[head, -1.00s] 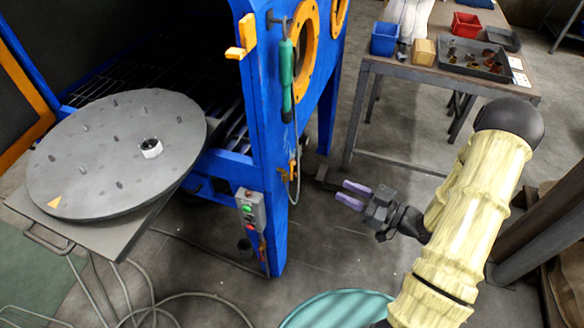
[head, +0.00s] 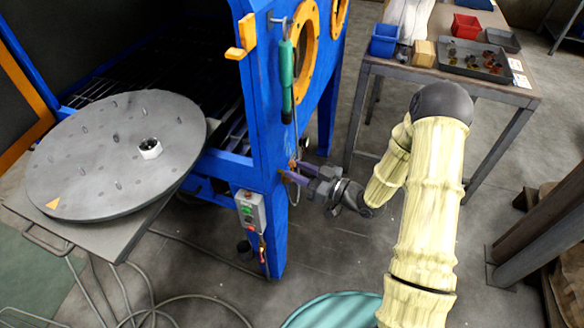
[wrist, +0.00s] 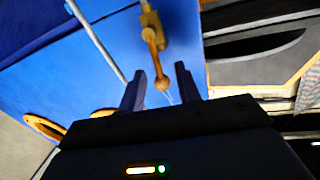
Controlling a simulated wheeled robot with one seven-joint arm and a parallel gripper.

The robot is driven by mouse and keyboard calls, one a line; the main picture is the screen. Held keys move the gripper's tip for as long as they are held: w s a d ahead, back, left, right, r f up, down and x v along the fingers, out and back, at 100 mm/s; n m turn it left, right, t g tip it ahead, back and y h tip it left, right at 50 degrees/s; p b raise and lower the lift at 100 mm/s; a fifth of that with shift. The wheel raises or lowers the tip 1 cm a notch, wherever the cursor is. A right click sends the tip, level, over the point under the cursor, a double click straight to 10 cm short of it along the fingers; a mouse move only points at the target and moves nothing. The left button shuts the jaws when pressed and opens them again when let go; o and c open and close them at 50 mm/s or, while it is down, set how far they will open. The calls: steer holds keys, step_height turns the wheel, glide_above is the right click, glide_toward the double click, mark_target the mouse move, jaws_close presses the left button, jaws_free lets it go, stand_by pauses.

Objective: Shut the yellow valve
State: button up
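The yellow valve (wrist: 150,35) is mounted on the blue cabinet. In the wrist view its body is at the top, and its orange-yellow lever ends in a rounded knob. In the head view only a small part of the valve (head: 292,163) shows on the blue post, partly hidden by my gripper (head: 293,173). My gripper is open. In the wrist view my gripper (wrist: 157,74) has one finger on each side of the lever, with visible gaps, and the knob lies between them. I see no clear contact.
A green-handled tool (head: 286,80) hangs on the cabinet above the valve. A control box (head: 250,212) with buttons sits on the post below left. A round grey turntable (head: 100,160) is at the left. A workbench (head: 500,92) with bins stands at the back right.

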steer(key=shift+x, duration=1.2)
steer(key=shift+c, duration=0.2)
jaws_close()
steer(key=shift+w, duration=0.1)
steer(key=shift+r, duration=0.1)
